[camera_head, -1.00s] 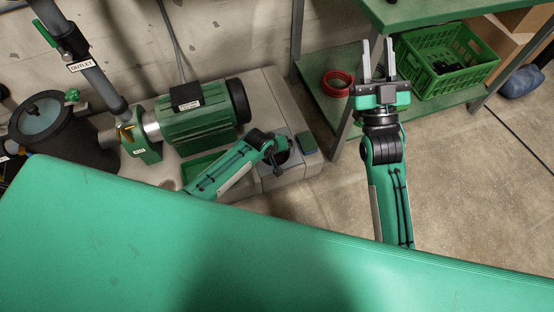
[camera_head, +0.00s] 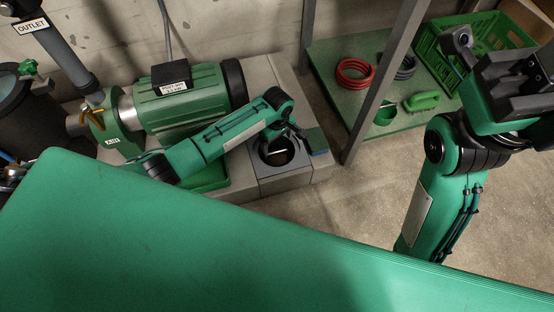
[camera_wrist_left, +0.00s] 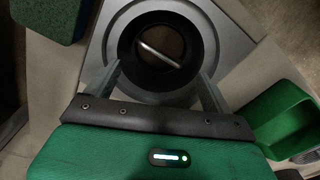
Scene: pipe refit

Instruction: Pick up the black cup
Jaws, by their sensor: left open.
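The black cup (camera_wrist_left: 124,48) is a round black ring with a brown inside and a pale bar across it, seen from above in the left wrist view. It sits in a grey recessed holder; in the head view it shows as a dark round opening (camera_head: 277,153) at the right end of the pump base. My left gripper (camera_wrist_left: 158,84) is open and empty over the cup, one finger on each side in the picture. I cannot tell whether the fingers touch it. My right gripper (camera_head: 528,85) is raised at the right edge, partly cut off, its jaws unclear.
A green sponge-like block (camera_head: 316,140) lies right of the cup. The green pump motor (camera_head: 190,98) stands to the left. The shelf at right holds red hose (camera_head: 355,73), a green brush (camera_head: 422,101) and a green crate (camera_head: 432,60). A shelf post (camera_head: 385,80) stands between.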

